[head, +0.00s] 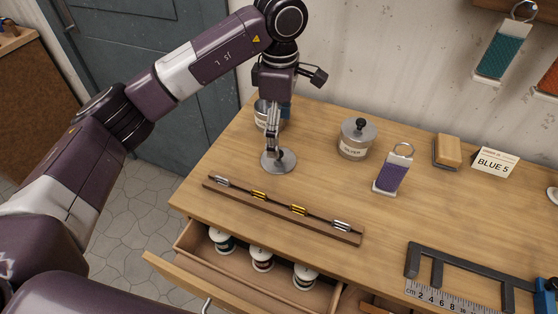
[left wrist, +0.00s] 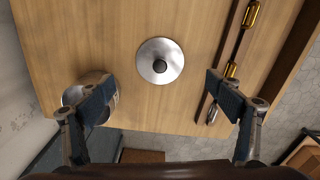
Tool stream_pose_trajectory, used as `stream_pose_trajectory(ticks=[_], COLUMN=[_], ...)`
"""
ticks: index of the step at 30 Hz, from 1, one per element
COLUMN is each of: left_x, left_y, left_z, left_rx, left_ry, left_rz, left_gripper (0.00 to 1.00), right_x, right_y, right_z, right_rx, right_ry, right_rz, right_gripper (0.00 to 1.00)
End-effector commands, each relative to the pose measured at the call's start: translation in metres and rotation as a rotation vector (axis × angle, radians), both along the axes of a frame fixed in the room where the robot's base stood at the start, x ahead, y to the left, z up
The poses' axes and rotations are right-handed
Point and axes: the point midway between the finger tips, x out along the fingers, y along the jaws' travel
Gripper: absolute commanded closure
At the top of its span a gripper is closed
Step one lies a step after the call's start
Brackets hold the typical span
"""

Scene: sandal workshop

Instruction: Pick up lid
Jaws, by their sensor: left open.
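A round silver lid (head: 278,165) with a black knob lies flat on the wooden table near its left end. The lid shows whole in the left wrist view (left wrist: 160,60), apart from both fingers. My left gripper (head: 273,138) points down above the lid, open and empty; its fingers stand wide apart in the left wrist view (left wrist: 163,92). A glass jar (head: 262,117) stands just behind the gripper, partly hidden by it; the left finger partly covers it in the left wrist view (left wrist: 72,95). My right gripper is not in view.
A lidded jar (head: 354,145) and a purple tag sample (head: 392,174) stand to the right. A wooden strip with metal pieces (head: 280,210) lies in front. An open drawer (head: 190,270) holds several spools. Bare tabletop separates lid and strip.

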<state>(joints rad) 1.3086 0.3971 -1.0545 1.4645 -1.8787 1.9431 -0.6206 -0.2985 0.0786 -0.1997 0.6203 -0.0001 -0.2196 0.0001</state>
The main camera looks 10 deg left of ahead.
Motion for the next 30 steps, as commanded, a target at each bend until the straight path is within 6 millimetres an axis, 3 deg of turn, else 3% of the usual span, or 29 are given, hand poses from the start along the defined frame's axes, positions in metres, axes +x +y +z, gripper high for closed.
stream_pose_trajectory(ticks=[16,25,30], left_x=[0.000,0.001,0.001], left_y=[0.001,0.001,0.001], left_z=[-0.067,-0.073,-0.073], left_rx=[-0.004,-0.003,-0.003], left_ry=[0.005,0.001,0.002], left_rz=[0.000,-0.001,-0.001], left_gripper=[0.16,0.16,0.34], right_x=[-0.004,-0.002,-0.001], right_y=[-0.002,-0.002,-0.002], right_z=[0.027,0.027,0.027], right_rx=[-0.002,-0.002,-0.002], right_ry=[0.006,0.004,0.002], right_rz=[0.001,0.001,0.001], right_gripper=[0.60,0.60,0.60])
